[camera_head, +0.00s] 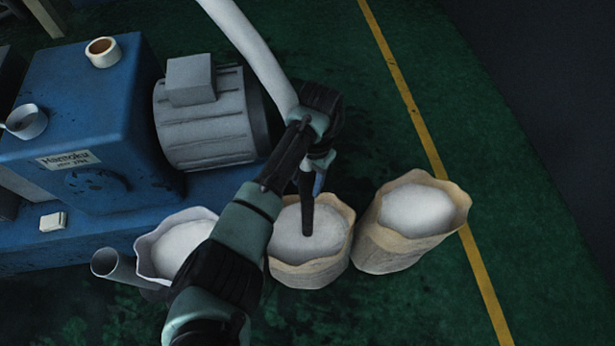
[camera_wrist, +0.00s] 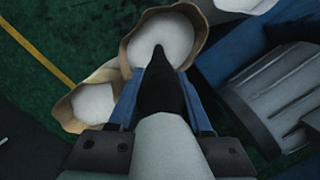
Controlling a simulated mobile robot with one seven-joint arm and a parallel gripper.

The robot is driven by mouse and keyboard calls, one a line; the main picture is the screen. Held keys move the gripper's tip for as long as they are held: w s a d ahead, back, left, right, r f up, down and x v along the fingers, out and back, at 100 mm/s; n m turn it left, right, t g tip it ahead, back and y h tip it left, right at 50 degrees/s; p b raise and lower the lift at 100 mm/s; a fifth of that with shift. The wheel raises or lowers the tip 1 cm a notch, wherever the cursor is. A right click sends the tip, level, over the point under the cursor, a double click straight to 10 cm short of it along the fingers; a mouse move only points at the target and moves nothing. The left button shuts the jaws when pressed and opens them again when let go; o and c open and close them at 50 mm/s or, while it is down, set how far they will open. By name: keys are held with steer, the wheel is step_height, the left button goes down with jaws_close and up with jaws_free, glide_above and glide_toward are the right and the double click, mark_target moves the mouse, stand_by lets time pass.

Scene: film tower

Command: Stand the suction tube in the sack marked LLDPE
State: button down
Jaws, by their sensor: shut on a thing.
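The suction tube is a pale hose (camera_head: 250,45) ending in a dark straight pipe (camera_head: 307,205). My gripper (camera_head: 319,178) is shut on it, with the pipe pointing down. In the wrist view the dark pipe (camera_wrist: 161,88) lies between the two blue fingers. Its tip is over the white contents of the middle sack (camera_head: 325,270); I cannot tell how deep it goes, if at all. A tan sack (camera_head: 385,249) stands to the right and a paler sack (camera_head: 150,258) to the left, partly behind my arm. No sack markings are readable.
A blue machine (camera_head: 80,130) with a grey motor (camera_head: 208,120) stands behind and left of the sacks. A tape roll (camera_head: 102,52) sits on it. A grey pipe (camera_head: 122,268) is beside the left sack. Green floor right of the sacks is clear, crossed by a yellow line (camera_head: 405,95).

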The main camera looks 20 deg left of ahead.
steer(key=shift+f+b, duration=1.8)
steer(key=shift+f, duration=1)
steer(key=shift+c, duration=1.6)
jaws_free()
steer(key=shift+o, duration=0.3)
steer(key=shift+f, duration=0.1)
steer(key=r, duration=0.4)
steer(key=w+r, duration=0.1)
steer(key=r, duration=0.3)
steer(key=w+r, duration=0.1)
steer(key=r, duration=0.4)
steer(key=shift+d, duration=0.2)
